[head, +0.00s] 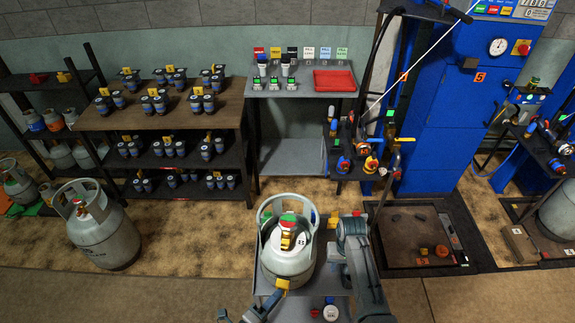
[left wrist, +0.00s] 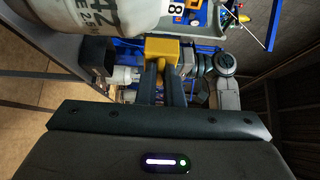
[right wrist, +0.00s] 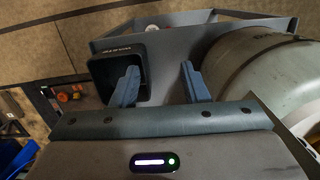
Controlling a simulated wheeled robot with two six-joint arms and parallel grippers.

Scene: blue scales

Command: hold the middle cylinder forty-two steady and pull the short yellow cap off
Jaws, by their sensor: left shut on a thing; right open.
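The grey-white cylinder (head: 288,262) stands upright on a small cart, with a ring collar around its valve. Its number reads as 42 in the left wrist view (left wrist: 85,22). The valve (head: 287,238) shows red and yellow parts; I cannot tell which yellow part is the short cap. My left gripper (left wrist: 163,70) is shut on a yellow block (left wrist: 165,48), which also shows low in front of the cylinder in the head view (head: 282,284). My right gripper (right wrist: 160,82) is open and empty beside the cylinder; its fingertips are unclear in the head view.
A dark square holder (right wrist: 117,75) lies close to my right fingers on the cart tray (right wrist: 185,28). Another cylinder (head: 100,235) stands on the floor at left. A blue cabinet (head: 440,130) stands behind.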

